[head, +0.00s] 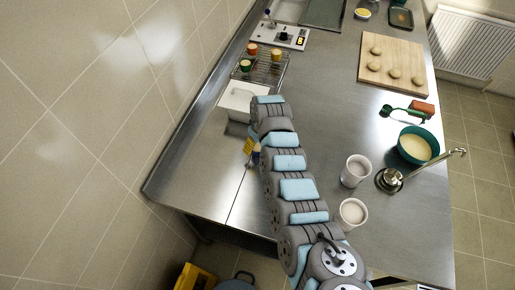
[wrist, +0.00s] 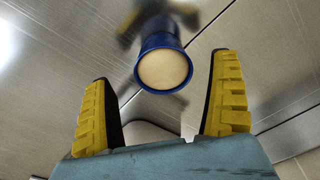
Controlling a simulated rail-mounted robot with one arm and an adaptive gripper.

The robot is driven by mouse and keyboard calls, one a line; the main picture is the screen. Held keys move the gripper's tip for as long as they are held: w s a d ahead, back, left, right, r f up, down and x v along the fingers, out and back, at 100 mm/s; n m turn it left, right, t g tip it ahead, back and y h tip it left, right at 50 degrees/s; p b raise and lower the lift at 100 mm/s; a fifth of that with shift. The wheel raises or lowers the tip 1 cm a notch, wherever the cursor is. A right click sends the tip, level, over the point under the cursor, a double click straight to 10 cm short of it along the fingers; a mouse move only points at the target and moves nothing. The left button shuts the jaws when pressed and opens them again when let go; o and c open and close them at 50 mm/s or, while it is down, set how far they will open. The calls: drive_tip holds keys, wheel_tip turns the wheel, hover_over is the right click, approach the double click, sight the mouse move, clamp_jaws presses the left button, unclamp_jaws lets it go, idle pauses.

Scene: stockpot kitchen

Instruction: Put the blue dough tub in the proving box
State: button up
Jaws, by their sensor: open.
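The blue dough tub (wrist: 164,62) shows in the wrist view, with a pale round surface of dough at its open top. It lies ahead of the gap between my fingers, touching neither. My gripper (wrist: 170,95) is open and empty, with its yellow ribbed fingers apart. In the head view, a yellow finger of my gripper (head: 249,146) shows left of my arm, and a small blue patch of the tub (head: 256,159) shows just below it. The white proving box (head: 239,102) stands on the counter just above them, partly hidden by my arm.
A wire rack (head: 262,70) with several small colored cups stands beyond the box. Two white cups (head: 355,170), a ladle (head: 390,180) and a green bowl (head: 417,146) stand right of my arm. The counter left of my gripper is clear up to the wall.

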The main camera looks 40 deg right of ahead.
sight(258, 148)
drive_tip(key=shift+a+f, duration=0.25)
drive_tip(key=shift+f, duration=0.8)
drive_tip(key=shift+w+d+f, duration=0.1)
drive_tip(key=shift+w+f, duration=0.1)
drive_tip(key=shift+f, duration=0.55)
drive_tip(key=c, duration=1.4)
